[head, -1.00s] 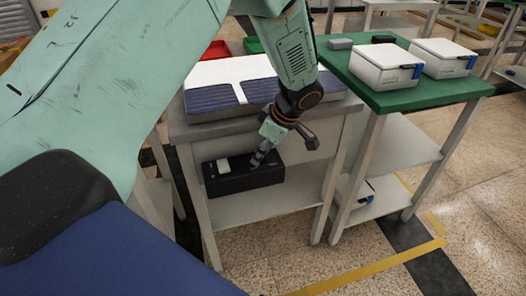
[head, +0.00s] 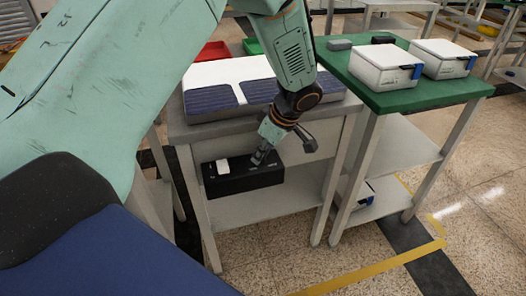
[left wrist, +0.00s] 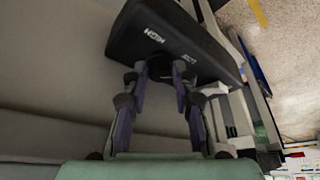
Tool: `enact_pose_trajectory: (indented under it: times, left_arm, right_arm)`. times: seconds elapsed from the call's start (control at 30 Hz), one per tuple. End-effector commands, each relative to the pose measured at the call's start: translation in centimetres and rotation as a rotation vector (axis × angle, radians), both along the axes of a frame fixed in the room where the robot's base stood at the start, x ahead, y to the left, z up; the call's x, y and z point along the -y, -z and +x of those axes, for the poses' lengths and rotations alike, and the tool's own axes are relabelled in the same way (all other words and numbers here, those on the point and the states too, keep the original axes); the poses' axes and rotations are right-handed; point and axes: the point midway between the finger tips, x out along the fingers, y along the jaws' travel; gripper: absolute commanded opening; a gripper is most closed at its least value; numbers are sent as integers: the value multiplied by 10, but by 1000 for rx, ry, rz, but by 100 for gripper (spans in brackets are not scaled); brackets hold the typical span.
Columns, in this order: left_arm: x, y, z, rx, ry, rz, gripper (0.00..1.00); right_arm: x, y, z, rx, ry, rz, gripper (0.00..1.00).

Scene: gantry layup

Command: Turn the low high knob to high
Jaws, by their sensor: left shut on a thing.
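A black control box (head: 225,181) is at the front of the workbench (head: 190,130), below its top. In the left wrist view the box (left wrist: 180,35) shows white lettering, "HIGH" and what looks like "LOW". My left gripper (head: 260,158) reaches down to the right part of the box top. In the left wrist view its purple-padded fingers (left wrist: 160,88) are closed in on a dark knob (left wrist: 160,68) beside the lettering. The fingers hide part of the knob, and I cannot tell which way it points. My right gripper is not in view.
Dark blue pads (head: 212,97) lie on the workbench. A green-topped table (head: 405,96) to the right carries white cases (head: 385,66). Floor at the right front is clear.

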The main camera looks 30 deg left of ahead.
Motion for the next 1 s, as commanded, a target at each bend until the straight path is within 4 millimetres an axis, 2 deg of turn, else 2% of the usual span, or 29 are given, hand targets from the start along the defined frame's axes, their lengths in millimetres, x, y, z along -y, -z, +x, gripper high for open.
enact_pose_trajectory:
  times: [0.27,0.7,1.0]
  left_arm:
    - [-1,3,-3,-4,213,1,0]
    - [-2,5,-5,-1,632,-1,0]
    - [-3,4,-6,0,915,-3,0]
  right_arm:
    - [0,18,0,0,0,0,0]
    - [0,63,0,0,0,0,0]
    - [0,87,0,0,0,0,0]
